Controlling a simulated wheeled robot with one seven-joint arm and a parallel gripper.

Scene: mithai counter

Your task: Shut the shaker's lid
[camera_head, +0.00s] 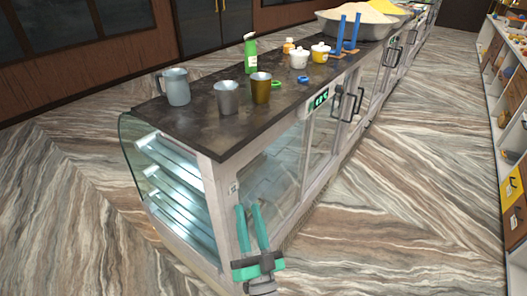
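No thing on the counter shows clearly as a shaker with an open lid. The small orange bottle (288,46) stands upright towards the back, and I cannot make out its cap. A white lidded pot (298,60) and a yellow lidded pot (320,54) stand near it. My gripper (248,207) has two teal fingers with a gap between them. It is open and empty, low in front of the counter's near end, well apart from everything on the top.
The dark counter top (190,130) holds a grey jug (176,88), a steel cup (226,99), a brass cup (260,90) and a green spray bottle (250,55). Blue-handled tools (340,36) stand near a wide heaped bowl (355,24). Floor is free right of the counter, before shelves (510,150).

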